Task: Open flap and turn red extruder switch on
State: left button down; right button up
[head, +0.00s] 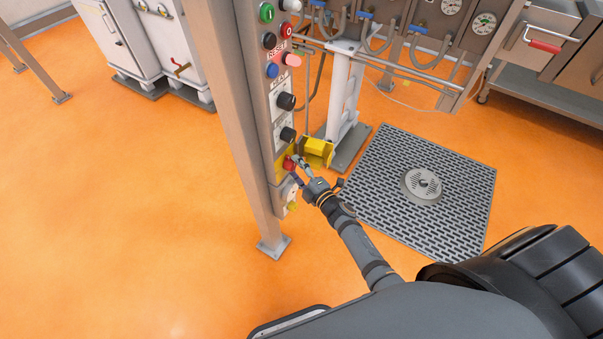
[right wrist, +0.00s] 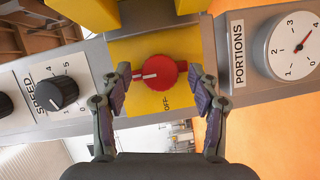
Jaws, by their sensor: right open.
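The red extruder switch (head: 288,163) sits low on the grey control column; in the right wrist view it is a round red knob (right wrist: 165,71) on a yellow plate (right wrist: 126,50). Its white mark points left in that view, and "OFF" is printed sideways below it. The yellow flap (head: 317,149) stands swung out from the column, leaving the knob uncovered; yellow parts of it (right wrist: 92,13) show at the top of the wrist view. My right gripper (head: 298,163) is open in front of the switch, with its fingers (right wrist: 160,75) on either side of the knob. Contact cannot be told. My left gripper is out of view.
A black SPEED knob (right wrist: 56,94) and a white PORTIONS dial (right wrist: 292,45) flank the switch. Buttons and knobs (head: 286,101) line the column above. A grey post (head: 232,110) stands left of it. A floor grate (head: 390,185) lies to the right; orange floor is clear at left.

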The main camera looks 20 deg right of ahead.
jog(key=v, duration=1.1)
jog(key=shift+s, duration=0.3)
jog(key=shift+d, duration=0.1)
jog(key=s+d+f+m+g+h, duration=0.25)
jog(key=s+f+m, duration=0.25)
jog(key=f, duration=0.6)
jog(key=s+d+f+m+g+h, duration=0.2)
jog(key=s+d+f+m+g, duration=0.25)
jog(key=f, duration=0.75)
jog(key=s+f+m+g, duration=0.4)
jog(key=s+f, duration=0.3)
jog(key=s, duration=0.6)
jog(key=s+f+m+g, duration=0.4)
jog(key=s+f, duration=0.3)
jog(key=s, duration=0.6)
jog(key=shift+d+f+m+h, duration=0.3)
jog(key=shift+m+h, duration=0.15)
jog(key=shift+m, duration=0.2)
jog(key=shift+w, duration=0.1)
